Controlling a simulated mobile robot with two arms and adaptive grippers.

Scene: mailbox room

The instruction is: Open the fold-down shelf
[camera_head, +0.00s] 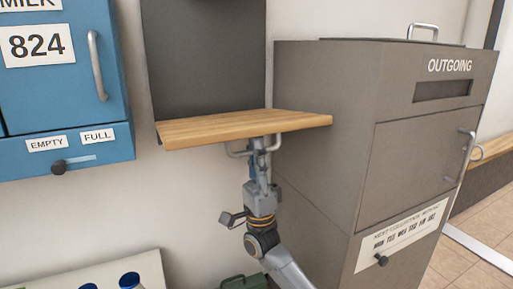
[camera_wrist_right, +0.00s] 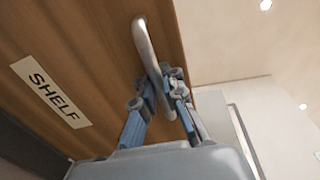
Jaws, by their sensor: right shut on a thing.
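The fold-down shelf (camera_head: 225,127) is a wooden board that stands out about level from a dark grey wall panel (camera_head: 205,60). Its underside shows in the right wrist view (camera_wrist_right: 100,50), with a "SHELF" label (camera_wrist_right: 50,93) and a metal bar handle (camera_wrist_right: 146,45). My right gripper (camera_head: 260,147) is below the shelf's front edge, shut on the handle; its fingers (camera_wrist_right: 158,90) close around the bar in the right wrist view. My left gripper is not in view.
A grey "OUTGOING" mailbox (camera_head: 340,110) stands close on the right of the shelf. A blue cabinet (camera_head: 110,95) with a handle hangs on the left.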

